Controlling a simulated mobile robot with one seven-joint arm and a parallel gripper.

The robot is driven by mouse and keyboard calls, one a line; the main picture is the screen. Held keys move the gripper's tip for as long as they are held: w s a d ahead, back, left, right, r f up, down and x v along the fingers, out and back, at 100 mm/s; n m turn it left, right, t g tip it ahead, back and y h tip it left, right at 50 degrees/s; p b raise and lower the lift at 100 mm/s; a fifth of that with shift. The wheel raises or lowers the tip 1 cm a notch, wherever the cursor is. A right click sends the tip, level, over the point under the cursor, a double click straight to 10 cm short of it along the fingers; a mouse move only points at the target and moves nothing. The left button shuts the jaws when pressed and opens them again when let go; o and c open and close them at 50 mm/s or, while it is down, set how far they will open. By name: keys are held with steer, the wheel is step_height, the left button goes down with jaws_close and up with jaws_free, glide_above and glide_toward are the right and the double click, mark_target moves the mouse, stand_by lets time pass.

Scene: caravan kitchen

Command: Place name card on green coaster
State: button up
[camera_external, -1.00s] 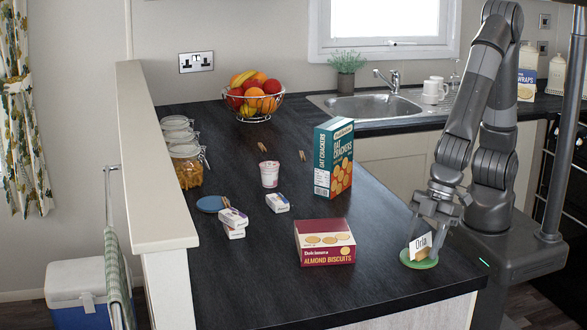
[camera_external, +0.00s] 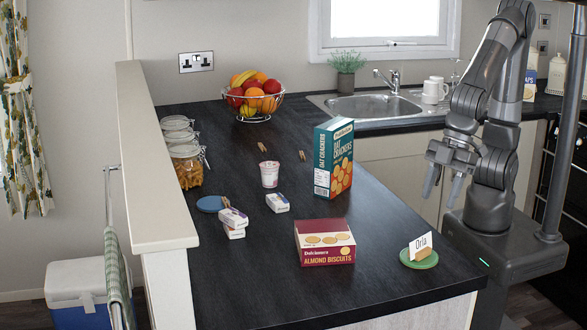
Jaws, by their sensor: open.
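The name card (camera_external: 420,244), white with "Orla" on it, stands upright in a small wooden holder (camera_external: 424,254). The holder rests on the green coaster (camera_external: 408,262) near the right front edge of the dark counter. My gripper (camera_external: 441,196) is open and empty, above and behind the card and clear of it.
The almond biscuits box (camera_external: 325,242) lies left of the coaster, and the oat crackers box (camera_external: 333,158) stands farther back. Small cartons (camera_external: 234,219), a blue coaster (camera_external: 210,204) and a yoghurt cup (camera_external: 269,174) are at the left. The front counter is clear.

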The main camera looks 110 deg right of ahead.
steer(key=s+d+r+m, duration=0.2)
steer(key=s+d+r, duration=0.1)
steer(key=d, duration=0.7)
steer(key=s+d+r+m+t+h, duration=0.1)
steer(key=s+d+r+m, duration=0.1)
steer(key=s+d, duration=0.4)
steer(key=d+r, duration=0.1)
steer(key=d, duration=0.4)
steer(key=shift+t+h, duration=0.3)
